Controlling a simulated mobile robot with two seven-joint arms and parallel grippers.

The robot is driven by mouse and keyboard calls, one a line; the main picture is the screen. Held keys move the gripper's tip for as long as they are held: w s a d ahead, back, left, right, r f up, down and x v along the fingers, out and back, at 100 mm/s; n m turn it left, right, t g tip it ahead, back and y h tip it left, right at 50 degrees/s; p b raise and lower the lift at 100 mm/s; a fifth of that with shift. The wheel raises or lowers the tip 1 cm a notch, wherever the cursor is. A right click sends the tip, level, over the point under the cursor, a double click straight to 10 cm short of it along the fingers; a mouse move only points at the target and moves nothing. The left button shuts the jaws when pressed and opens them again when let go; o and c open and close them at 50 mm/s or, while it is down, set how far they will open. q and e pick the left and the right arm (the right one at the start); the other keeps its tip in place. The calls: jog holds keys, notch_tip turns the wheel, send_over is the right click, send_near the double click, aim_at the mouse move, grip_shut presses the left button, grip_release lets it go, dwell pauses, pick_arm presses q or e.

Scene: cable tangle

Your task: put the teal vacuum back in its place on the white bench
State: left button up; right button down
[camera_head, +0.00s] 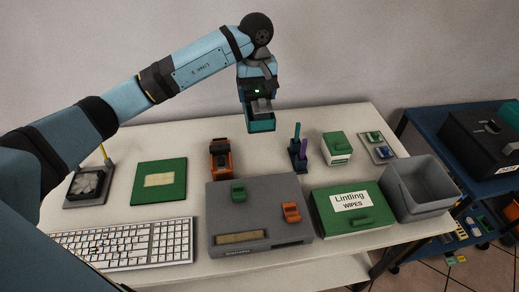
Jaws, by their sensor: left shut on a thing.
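My left gripper (262,104) is above the back middle of the white bench (130,212). It is shut on a teal, box-shaped thing (261,125), which I take to be the teal vacuum. The teal vacuum hangs below the fingers and looks clear of the bench top. The gripper hides part of its upper side. My right gripper is not in view.
Below stand an orange and black device (221,160), a dark pen stand (298,157) and a grey machine (258,218). A green wipes box (350,222), grey bin (418,187), green mat (160,181) and keyboard (125,244) surround them. A blue cart (423,124) is right.

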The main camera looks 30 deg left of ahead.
pick_arm(q)
notch_tip(320, 180, down, 18)
jog(key=shift+s, duration=0.1)
dwell(0.4)
jog(key=shift+f, duration=0.1)
jog(key=o, duration=0.8)
jog(key=shift+o, duration=0.2)
notch_tip(320, 180, up, 12)
jog(key=shift+r, duration=0.1)
